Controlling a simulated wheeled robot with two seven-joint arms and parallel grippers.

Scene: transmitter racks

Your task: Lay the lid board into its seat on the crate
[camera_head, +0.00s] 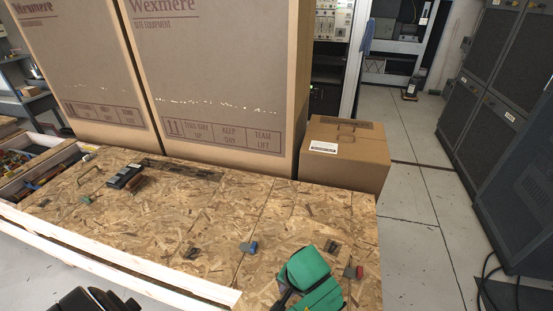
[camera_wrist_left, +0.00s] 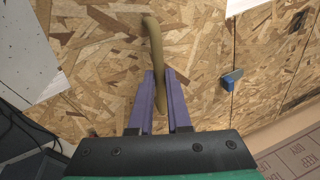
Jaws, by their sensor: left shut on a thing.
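The lid board (camera_head: 180,220) looks like the broad wood-chip panel lying flat across the foreground. A tan handle (camera_head: 90,172) stands near its left end. In the left wrist view, the purple fingers of my left gripper (camera_wrist_left: 157,105) are shut on another curved tan handle (camera_wrist_left: 153,40), over the chipboard (camera_wrist_left: 100,60). In the head view my left gripper (camera_head: 286,297) is at the front right of the board, its green housing hiding that handle. The crate's pale rail (camera_head: 120,258) runs along the front. I cannot tell whether the board is fully seated. My right gripper is out of view.
A blue clip (camera_head: 249,247), a red clip (camera_head: 354,271) and a dark hand-held device (camera_head: 125,177) are on the chipboard. Tall cardboard boxes (camera_head: 215,70) and a smaller carton (camera_head: 345,155) stand close behind. Dark cabinets (camera_head: 505,90) are right; floor (camera_head: 420,220) between is clear.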

